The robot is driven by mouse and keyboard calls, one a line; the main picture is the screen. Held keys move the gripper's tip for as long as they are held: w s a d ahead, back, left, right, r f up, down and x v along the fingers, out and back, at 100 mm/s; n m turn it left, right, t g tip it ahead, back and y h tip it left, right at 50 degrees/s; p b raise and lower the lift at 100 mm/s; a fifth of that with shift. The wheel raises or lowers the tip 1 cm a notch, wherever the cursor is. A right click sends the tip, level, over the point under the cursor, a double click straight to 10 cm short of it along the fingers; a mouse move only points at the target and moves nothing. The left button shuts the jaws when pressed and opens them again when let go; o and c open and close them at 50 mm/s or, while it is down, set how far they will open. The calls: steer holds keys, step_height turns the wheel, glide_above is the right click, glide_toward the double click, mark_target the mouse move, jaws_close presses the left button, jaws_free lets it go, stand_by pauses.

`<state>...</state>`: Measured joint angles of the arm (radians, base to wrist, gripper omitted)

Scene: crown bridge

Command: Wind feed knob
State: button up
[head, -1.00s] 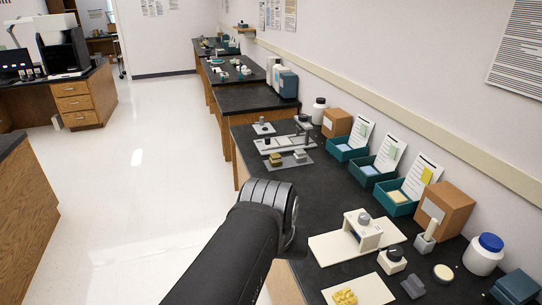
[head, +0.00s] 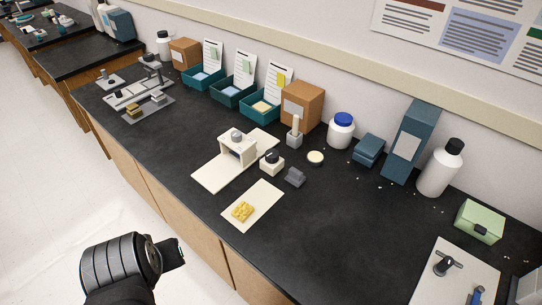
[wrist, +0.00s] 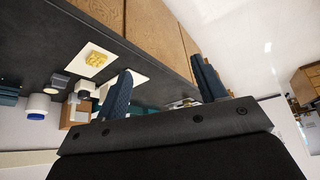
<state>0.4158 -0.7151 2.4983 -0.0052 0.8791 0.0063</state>
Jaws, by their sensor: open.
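A white bridge-shaped fixture (head: 238,152) stands on a cream base plate (head: 212,178) in the middle of the bench, with a round grey knob (head: 236,135) on top. Beside it is a small white block (head: 271,166) with a black knob (head: 272,155). I cannot tell which knob is the feed knob. My gripper (head: 176,252) is off the bench's front edge, apart from both. The wrist view shows its two dark fingers spread with nothing between them (wrist: 162,65); the fixture is partly hidden there by a finger.
A cream mat (head: 262,196) holds yellow pieces (head: 243,211). A dark grey block (head: 295,177), a small cream disc (head: 315,157) and a blue-lidded jar (head: 341,130) stand nearby. Teal bins (head: 232,94) and a cardboard box (head: 302,105) line the wall.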

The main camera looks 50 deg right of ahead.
steer(key=w+d+r+m+g, duration=0.2)
steer(key=w+d+r, duration=0.35)
steer(key=d, duration=0.45)
steer(key=w+d+r+m+g, duration=0.1)
steer(key=w+d+r+m, duration=0.1)
steer(key=w+d+r, duration=0.6)
steer(key=m+g+y, duration=0.2)
steer(key=m, duration=0.1)
glide_above(272, 153)
step_height(272, 153, down, 11)
step_height(272, 153, down, 16)
steer(key=shift+f, duration=0.25)
steer(key=c, duration=1)
steer(key=shift+o, duration=0.2)
